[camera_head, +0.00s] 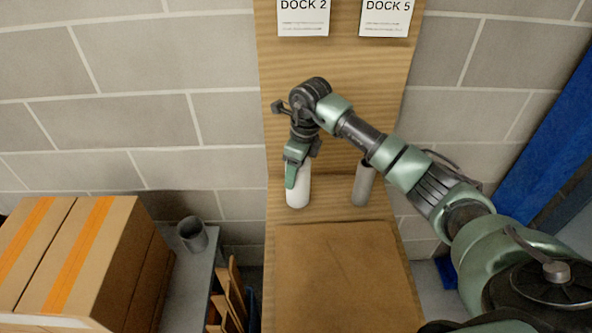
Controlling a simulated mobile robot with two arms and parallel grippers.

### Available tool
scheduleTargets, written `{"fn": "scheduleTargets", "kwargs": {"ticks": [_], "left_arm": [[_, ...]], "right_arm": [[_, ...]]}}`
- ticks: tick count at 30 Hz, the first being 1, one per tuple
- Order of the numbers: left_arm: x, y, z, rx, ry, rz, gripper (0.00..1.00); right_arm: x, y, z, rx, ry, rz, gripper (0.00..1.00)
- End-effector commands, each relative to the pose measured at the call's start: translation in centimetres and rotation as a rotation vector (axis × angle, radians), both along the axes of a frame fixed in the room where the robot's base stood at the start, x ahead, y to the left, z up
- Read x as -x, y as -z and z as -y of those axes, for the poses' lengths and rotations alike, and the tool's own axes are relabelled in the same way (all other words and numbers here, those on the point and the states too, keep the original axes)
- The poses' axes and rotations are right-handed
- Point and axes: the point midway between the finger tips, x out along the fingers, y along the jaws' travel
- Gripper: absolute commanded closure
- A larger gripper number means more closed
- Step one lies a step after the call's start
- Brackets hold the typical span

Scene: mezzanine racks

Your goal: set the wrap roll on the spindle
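A white wrap roll (298,192) is upright at the foot of the wooden back panel, below the DOCK 2 card. A grey post (363,186), which looks like a spindle, stands to its right below the DOCK 5 card, partly behind my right arm. My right gripper (297,168) points down at the roll's top, with one green finger lying across the roll's upper left side. The other finger is mostly hidden, so its grip is unclear. Whether a spindle is inside the roll, and whether the roll's base rests on anything, I cannot tell. My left gripper is out of view.
The DOCK 2 card (303,16) and DOCK 5 card (387,17) are on the wooden panel (340,65). A brown board (345,275) lies in front. Taped cartons (140,270) and a grey cup-like cylinder (192,234) are at left. A blue upright (555,140) stands at right.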

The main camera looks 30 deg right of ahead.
Motion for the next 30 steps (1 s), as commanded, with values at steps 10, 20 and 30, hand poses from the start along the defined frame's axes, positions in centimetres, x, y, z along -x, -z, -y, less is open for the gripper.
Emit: {"fn": "scheduleTargets", "kwargs": {"ticks": [10,20,30], "left_arm": [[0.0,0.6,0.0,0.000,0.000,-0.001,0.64],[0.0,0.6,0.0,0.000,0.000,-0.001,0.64],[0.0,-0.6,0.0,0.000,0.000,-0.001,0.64]], "right_arm": [[0.0,0.7,0.0,0.001,0.001,0.001,0.86],[0.0,0.9,0.0,0.001,0.001,0.001,0.33],[0.2,-0.8,0.2,0.001,0.000,0.000,0.33]]}}
